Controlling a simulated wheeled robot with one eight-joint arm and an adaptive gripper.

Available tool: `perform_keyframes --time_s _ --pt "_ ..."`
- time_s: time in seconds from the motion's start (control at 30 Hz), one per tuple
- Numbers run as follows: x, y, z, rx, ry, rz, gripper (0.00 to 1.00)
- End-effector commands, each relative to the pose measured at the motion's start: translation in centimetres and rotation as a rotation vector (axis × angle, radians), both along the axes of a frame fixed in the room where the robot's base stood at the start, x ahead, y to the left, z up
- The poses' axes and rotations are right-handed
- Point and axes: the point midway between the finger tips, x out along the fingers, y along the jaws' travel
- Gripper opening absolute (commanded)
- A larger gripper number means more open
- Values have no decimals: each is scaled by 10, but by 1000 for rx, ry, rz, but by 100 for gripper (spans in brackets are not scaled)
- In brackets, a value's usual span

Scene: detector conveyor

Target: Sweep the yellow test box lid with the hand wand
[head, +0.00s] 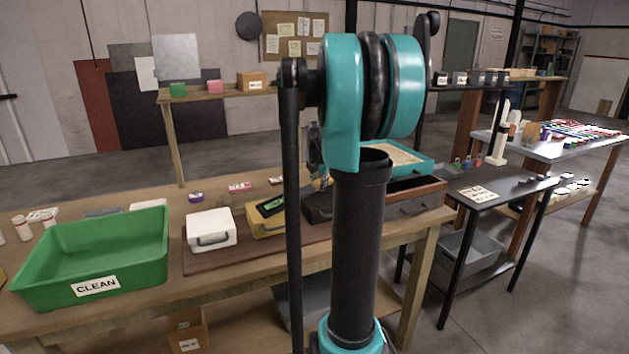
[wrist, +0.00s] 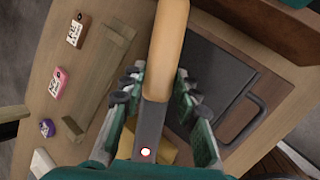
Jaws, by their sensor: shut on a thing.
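My gripper (wrist: 158,82) is shut on the hand wand (wrist: 150,125) in the wrist view. The wand has a tan handle (wrist: 167,45) and a grey body with a small white-and-red light. Part of the yellow test box (wrist: 166,153) shows below the wand; I cannot tell whether they touch. In the head view the yellow test box (head: 264,228) sits between a white box and a dark box. A dark item with a green patch (head: 271,206) shows over its lid; I cannot tell what it is. My arm hides most of the gripper there.
The white box (head: 210,230) stands left of the yellow one, and a dark box with a handle (wrist: 216,80) right of it. A green CLEAN bin (head: 140,262) fills the table's left side. Small labelled blocks (head: 240,187) lie behind the boxes.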

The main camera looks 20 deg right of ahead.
Motion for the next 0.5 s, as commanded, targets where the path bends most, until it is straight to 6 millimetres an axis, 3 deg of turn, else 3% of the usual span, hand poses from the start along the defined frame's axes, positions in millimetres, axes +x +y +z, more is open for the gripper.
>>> perform_keyframes --time_s 0.1,0.5 --pt "-5 -3 0 0 -1 -2 0" --pt "20 9 -1 -1 0 1 0"
